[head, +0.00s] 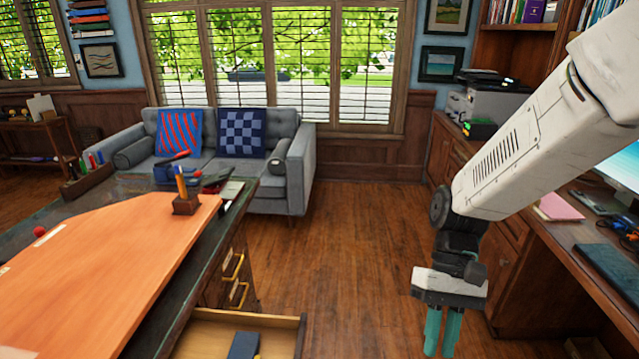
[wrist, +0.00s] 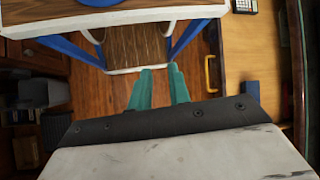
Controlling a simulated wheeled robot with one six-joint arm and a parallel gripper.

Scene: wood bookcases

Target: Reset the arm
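My arm reaches in from the right side of the head view, and my gripper (head: 443,338) points down over the wood floor between the desk and the right-hand counter. Its two teal fingers stand a little apart with nothing between them. In the wrist view my gripper (wrist: 160,72) also shows its fingers apart and empty, with bare floor visible in the gap. Nothing is held. The fingertips run near the bottom edge of the head view.
An open drawer (head: 294,338) sticks out from the desk (head: 220,287), left of my gripper, with a dark blue item (head: 242,346) inside. The wooden counter (head: 545,262) stands close on the right. A grey sofa (head: 297,170) is at the back. The floor (head: 350,225) between is clear.

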